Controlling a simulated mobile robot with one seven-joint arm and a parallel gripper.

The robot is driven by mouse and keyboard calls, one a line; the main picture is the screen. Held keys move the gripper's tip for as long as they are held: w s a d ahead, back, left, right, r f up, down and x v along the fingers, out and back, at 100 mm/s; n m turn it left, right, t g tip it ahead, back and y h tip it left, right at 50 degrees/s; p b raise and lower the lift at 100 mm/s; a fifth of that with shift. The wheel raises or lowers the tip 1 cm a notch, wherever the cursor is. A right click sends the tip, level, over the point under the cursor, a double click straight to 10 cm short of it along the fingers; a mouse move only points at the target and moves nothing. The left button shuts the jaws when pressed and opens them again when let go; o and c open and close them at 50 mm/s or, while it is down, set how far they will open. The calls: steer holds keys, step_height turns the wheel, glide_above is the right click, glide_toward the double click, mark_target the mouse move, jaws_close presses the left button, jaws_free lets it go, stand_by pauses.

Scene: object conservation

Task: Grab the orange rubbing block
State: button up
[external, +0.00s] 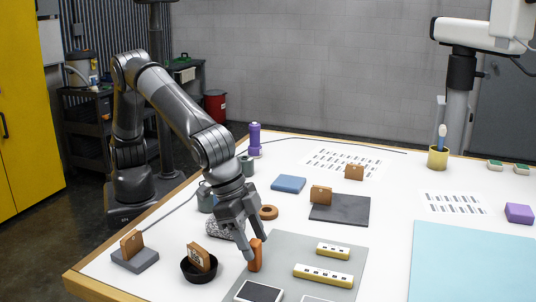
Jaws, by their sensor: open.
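The orange rubbing block (256,256) stands upright near the front of the table, at the left edge of a grey mat (290,247). My gripper (249,247) reaches down over it with the fingers apart. One finger shows to the left of the block and the other near its top right. I cannot tell from this view whether either finger touches the block, or how deep it sits between them.
A black bowl (199,271) with a brown block stands close on the left. Yellow bars (323,275) lie on the mat to the right, with a dark-topped pad (259,292) in front. A brown ring (268,212) lies behind the gripper. A pale blue sheet (470,265) covers the right front.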

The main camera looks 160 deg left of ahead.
mark_target(260, 260)
steer(key=x, duration=0.4)
steer(key=shift+w+d+f, duration=0.1)
steer(key=shift+d, duration=0.05)
steer(key=shift+c, duration=0.2)
steer(key=c, duration=1)
